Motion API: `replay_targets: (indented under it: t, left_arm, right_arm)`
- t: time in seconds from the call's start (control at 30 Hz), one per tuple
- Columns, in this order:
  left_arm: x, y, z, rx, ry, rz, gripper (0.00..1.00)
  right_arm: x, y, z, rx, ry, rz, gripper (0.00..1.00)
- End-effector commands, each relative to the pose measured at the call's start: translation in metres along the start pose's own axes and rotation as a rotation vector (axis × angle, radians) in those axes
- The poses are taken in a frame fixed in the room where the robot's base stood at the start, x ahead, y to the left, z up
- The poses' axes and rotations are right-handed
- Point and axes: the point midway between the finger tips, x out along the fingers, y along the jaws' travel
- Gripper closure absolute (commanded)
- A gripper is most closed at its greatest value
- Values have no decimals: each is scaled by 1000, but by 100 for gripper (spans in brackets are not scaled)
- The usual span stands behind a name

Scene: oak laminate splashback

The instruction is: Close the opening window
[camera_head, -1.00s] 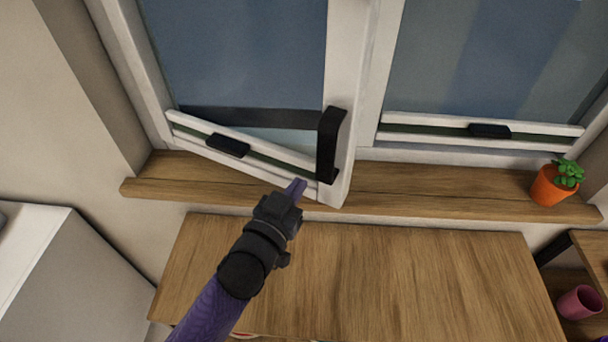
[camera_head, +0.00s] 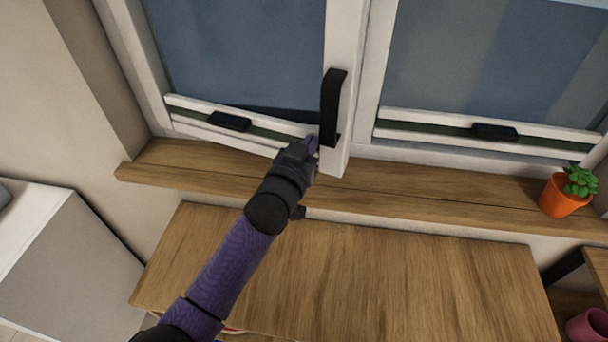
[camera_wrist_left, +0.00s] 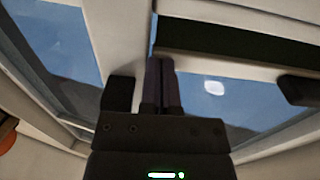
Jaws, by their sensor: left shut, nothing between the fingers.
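The opening window (camera_head: 343,60) is the left sash with a white frame, hinged at the left. Its right edge stands a little out from the frame, over the sill. My right gripper is not in view.
A wooden sill (camera_head: 400,190) runs below the windows. An orange pot (camera_head: 563,196) with a green plant stands at its right end. A wooden counter (camera_head: 370,280) lies below, mostly bare. A pink cup (camera_head: 588,325) is at lower right. The right window (camera_head: 480,60) appears closed.

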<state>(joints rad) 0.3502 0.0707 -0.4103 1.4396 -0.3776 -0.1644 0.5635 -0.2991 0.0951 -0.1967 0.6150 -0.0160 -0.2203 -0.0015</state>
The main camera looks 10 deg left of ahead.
Motion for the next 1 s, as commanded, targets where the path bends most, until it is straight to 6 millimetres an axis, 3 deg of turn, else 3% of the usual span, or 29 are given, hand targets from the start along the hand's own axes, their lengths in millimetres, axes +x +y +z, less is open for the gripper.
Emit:
replay_targets:
  t: [0.3,0.4,0.6,1.0]
  left_arm:
    - [75,-6,11,0,-1,-1,100]
    - [91,-8,8,1,-1,-1,100]
    - [102,-11,-1,2,1,-4,100]
    - [102,-12,-4,2,3,-6,100]
  right_arm:
    - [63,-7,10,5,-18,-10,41]
    - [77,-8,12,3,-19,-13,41]
    - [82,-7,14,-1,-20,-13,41]
    - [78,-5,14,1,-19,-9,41]
